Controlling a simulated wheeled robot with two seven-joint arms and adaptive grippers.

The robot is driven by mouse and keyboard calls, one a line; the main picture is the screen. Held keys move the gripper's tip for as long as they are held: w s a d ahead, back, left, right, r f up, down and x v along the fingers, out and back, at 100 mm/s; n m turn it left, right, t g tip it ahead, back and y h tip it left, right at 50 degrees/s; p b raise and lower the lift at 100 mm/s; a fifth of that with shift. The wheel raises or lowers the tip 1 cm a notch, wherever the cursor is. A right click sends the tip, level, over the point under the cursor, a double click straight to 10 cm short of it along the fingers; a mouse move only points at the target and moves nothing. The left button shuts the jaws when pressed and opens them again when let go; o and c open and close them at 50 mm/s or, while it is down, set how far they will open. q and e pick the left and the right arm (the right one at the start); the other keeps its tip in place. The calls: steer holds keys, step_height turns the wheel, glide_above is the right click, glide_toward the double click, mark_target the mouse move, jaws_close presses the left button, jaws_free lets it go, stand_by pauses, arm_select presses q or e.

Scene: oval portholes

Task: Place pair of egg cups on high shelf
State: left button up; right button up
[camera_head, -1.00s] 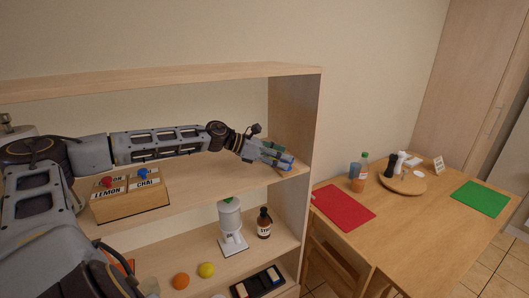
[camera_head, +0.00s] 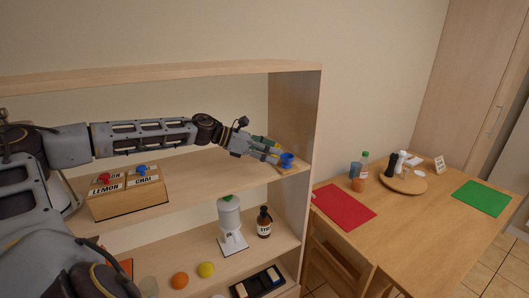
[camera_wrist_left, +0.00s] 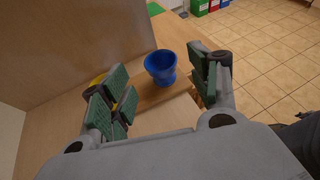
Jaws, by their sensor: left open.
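A blue egg cup (camera_head: 287,160) stands upright at the right end of the upper shelf (camera_head: 200,172), near its front edge. It also shows in the left wrist view (camera_wrist_left: 161,66), beyond and between the fingertips. My left gripper (camera_head: 270,150) is open and empty just left of the blue cup; in the wrist view its green-padded fingers (camera_wrist_left: 165,88) are spread apart on either side of it. A small yellow thing (camera_wrist_left: 97,79) shows partly behind the left finger in the wrist view; it may be the other egg cup, but most is hidden. My right gripper is out of view.
A box with red and blue knobs (camera_head: 128,192) stands left on the same shelf. The shelf's right side panel (camera_head: 298,120) is close beyond the cup. The lower shelf holds a white dispenser (camera_head: 231,225), a brown bottle (camera_head: 264,222) and fruit. A table (camera_head: 425,225) stands right.

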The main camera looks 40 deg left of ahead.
arm_select(q)
steer(key=shift+s+a+r, duration=0.2)
steer(key=shift+s+a, duration=0.1)
steer(key=shift+s, duration=0.05)
steer(key=shift+s+a+r+b, duration=0.15)
steer(key=shift+s+a+b, duration=0.1)
steer(key=shift+b, duration=0.05)
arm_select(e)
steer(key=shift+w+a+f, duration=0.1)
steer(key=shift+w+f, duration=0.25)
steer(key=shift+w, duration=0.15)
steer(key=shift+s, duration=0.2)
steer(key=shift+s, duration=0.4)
